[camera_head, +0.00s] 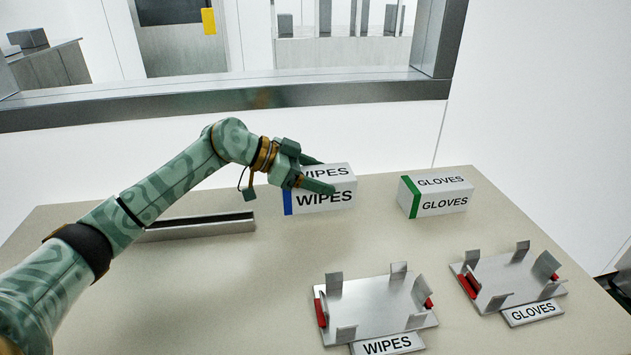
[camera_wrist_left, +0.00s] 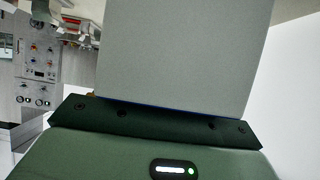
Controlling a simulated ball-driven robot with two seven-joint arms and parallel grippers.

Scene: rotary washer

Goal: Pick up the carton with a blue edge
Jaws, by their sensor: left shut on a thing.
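The white WIPES carton (camera_head: 325,198) with a blue edge is at the back middle of the table in the head view. My left gripper (camera_head: 322,178) comes in from the left and is shut on this carton, one finger across its front upper part and the other behind. In the left wrist view the carton (camera_wrist_left: 185,55) fills the middle as a plain grey face against the gripper. I cannot tell whether its underside touches the table. My right gripper is not in view.
A white GLOVES carton (camera_head: 436,196) with a green edge stands to the right. Metal holders labelled WIPES (camera_head: 375,304) and GLOVES (camera_head: 512,277) sit empty at the front right. A long metal channel (camera_head: 200,228) lies left, partly behind my arm. The table's (camera_head: 240,290) front middle is clear.

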